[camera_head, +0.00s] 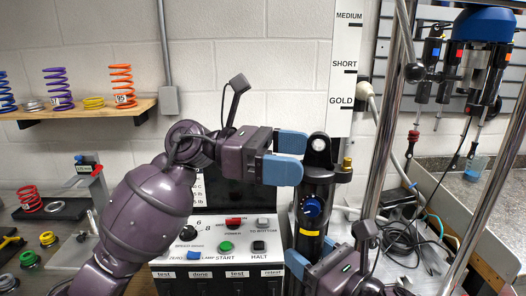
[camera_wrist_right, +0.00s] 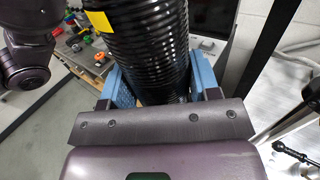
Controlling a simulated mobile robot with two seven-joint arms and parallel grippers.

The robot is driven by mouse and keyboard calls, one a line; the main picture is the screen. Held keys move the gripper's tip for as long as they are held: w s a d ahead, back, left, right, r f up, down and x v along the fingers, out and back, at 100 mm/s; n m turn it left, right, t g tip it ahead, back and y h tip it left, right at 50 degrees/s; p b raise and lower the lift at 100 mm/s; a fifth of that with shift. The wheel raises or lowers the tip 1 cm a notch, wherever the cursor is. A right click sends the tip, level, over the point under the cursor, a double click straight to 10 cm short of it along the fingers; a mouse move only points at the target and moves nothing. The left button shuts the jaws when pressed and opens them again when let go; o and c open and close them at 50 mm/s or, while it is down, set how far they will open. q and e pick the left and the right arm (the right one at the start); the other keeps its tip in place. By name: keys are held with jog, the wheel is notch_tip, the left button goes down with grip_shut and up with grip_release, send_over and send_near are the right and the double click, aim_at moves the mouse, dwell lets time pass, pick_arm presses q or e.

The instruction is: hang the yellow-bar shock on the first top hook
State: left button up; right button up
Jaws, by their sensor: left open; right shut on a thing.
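My left gripper (camera_head: 297,156) is open beside the shock's top, left of the eye. Other shocks hang on the wall rack (camera_head: 385,45) at upper right; I cannot tell which hook is first.
Chrome posts (camera_head: 388,120) stand between the held shock and the rack. A panel with buttons (camera_head: 222,250) is behind my grippers. Cables (camera_head: 400,230) lie at right. A shelf with coloured springs (camera_head: 85,110) is at left.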

aim_at(318, 165)
pick_arm(q)
jog(key=shift+x, duration=2)
pick_arm(e)
jog(key=shift+r, duration=0.15)
pick_arm(q)
grip_shut()
jog(key=shift+r, duration=0.15)
pick_arm(e)
jog(key=o, duration=1.5)
jog(key=shift+c, duration=0.2)
jog(key=shift+d, duration=0.1)
